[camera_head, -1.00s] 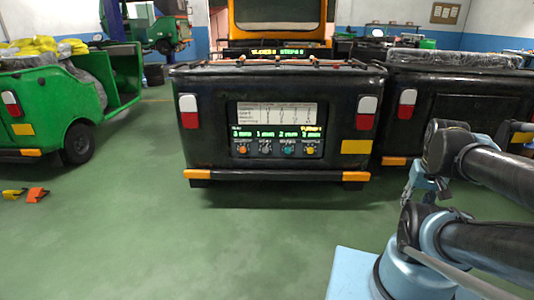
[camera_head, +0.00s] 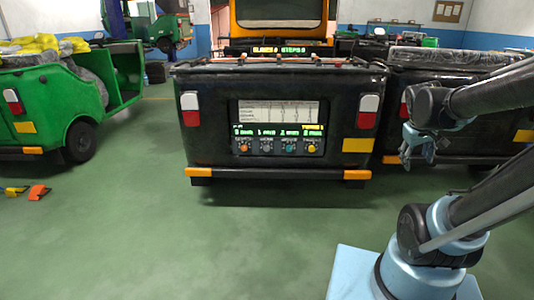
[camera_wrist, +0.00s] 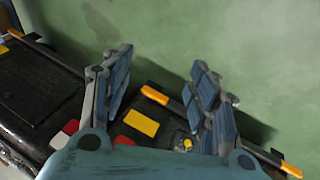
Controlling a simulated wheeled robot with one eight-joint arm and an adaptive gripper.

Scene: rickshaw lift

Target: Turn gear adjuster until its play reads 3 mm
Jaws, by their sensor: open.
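The adjuster panel (camera_head: 279,128) is on the rear of the black rickshaw (camera_head: 210,120). Its lower edge holds an orange knob (camera_head: 242,147), a grey knob (camera_head: 267,147), a teal knob (camera_head: 290,148) and a yellow knob (camera_head: 312,149). A green readout row is above them; the labels are too small to tell which knob is the gear adjuster. My gripper (camera_head: 415,155) is to the right of the panel, apart from it. In the wrist view my gripper (camera_wrist: 160,75) is open and empty; the yellow knob (camera_wrist: 187,143) shows beyond its fingers. The other knobs are hidden there.
An orange-ended bumper (camera_head: 280,173) runs below the panel. A second dark rickshaw (camera_head: 455,100) stands close on the right, behind my arm. A green rickshaw (camera_head: 50,105) is at left. Orange and yellow blocks (camera_head: 38,192) lie on the floor. The green floor in front is clear.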

